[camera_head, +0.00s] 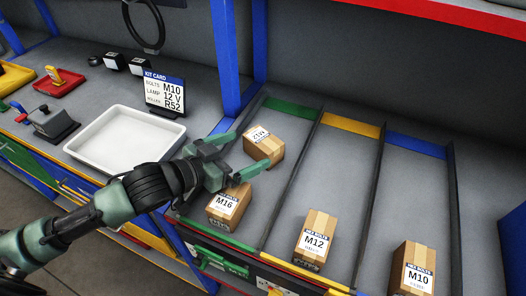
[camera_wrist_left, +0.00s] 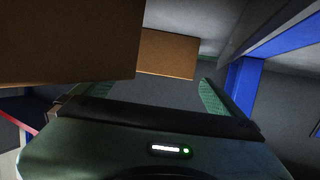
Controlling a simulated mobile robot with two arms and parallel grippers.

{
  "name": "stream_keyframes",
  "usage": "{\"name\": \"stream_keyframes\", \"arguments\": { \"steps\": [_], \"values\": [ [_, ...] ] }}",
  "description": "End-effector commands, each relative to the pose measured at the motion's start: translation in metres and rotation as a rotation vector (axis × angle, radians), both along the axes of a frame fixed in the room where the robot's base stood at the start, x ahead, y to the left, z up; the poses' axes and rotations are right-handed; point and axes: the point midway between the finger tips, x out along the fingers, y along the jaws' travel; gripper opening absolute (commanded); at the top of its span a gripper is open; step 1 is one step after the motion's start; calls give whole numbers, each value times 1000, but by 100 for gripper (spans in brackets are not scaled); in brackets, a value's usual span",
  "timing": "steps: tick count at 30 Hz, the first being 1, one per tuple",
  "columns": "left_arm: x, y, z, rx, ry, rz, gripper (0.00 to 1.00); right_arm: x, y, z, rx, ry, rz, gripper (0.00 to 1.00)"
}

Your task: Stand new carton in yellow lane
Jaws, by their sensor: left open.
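A brown carton (camera_head: 263,145) lies at the back of the green lane (camera_head: 292,108), its label turned and seeming to read M12. My left gripper (camera_head: 252,149) is open in front of it, its fingertips reaching toward its sides; contact cannot be told. In the left wrist view, a plain carton face (camera_wrist_left: 167,55) shows ahead between the two fingers (camera_wrist_left: 158,92). The yellow lane (camera_head: 351,126) has an upright M12 carton (camera_head: 315,240) at its front end; its middle and back are bare.
An M16 carton (camera_head: 228,206) stands at the green lane's front, close to my left gripper. An M10 carton (camera_head: 413,268) stands at the blue lane's (camera_head: 416,145) front. Dark rails divide the lanes. A blue post (camera_head: 224,55), white tray (camera_head: 125,138) and kit card (camera_head: 163,92) are left.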

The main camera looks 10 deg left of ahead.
Motion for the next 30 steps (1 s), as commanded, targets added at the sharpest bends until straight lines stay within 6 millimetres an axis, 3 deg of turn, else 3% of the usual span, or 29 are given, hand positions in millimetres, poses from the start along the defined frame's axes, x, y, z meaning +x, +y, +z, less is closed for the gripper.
{"name": "stream_keyframes", "arguments": {
  "steps": [15,24,25,30],
  "values": [
    [54,-33,-13,-2,-1,-2,100,0,0,23,0,0,0,100],
    [59,-36,-18,0,0,-2,100,0,0,23,0,0,0,100],
    [59,-36,-18,0,0,-2,97,0,0,23,0,0,0,100],
    [59,-36,-17,0,0,-2,50,0,0,23,0,0,0,100]
  ]
}}
